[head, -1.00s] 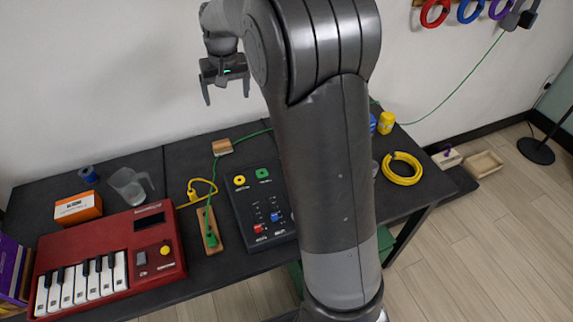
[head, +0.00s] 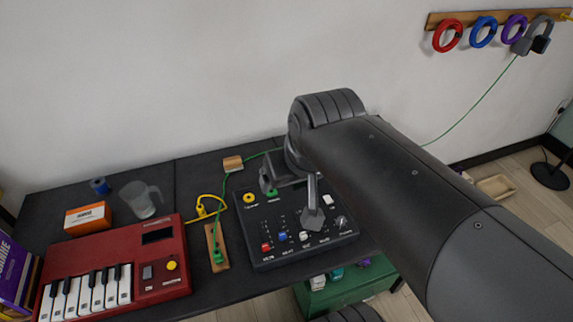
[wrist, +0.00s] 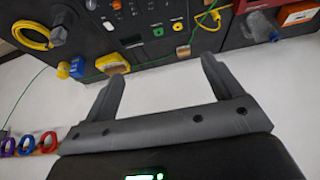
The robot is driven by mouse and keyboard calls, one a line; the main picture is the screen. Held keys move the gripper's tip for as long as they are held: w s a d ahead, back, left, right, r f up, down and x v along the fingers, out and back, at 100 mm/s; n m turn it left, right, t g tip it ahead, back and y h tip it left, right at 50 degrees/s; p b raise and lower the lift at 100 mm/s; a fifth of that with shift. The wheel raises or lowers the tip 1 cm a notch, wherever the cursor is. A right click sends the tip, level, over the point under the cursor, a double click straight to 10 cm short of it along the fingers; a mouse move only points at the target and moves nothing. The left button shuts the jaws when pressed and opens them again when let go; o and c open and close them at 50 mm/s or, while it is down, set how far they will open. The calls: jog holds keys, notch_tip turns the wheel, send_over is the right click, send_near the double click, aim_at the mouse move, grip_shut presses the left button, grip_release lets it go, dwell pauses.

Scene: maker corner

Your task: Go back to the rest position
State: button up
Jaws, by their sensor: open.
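My gripper (head: 290,202) shows in the head view in front of the black mixer panel (head: 340,236), partly hidden behind my own arm. In the wrist view my gripper (wrist: 163,70) has its two fingers wide apart with nothing between them. Past the fingertips lie the pale wall and the bench edge with the mixer panel (wrist: 132,14). How high the gripper is above the panel is hard to tell.
Yellow (head: 213,208) and green cables run beside the panel. Rings (head: 447,36) hang on the wall. A green crate (head: 345,287) is below.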

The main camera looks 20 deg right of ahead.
jog(key=shift+s+f, duration=0.25)
jog(key=shift+s, duration=0.3)
jog(key=shift+s+f, duration=0.25)
jog(key=shift+s, duration=0.3)
dwell(0.6)
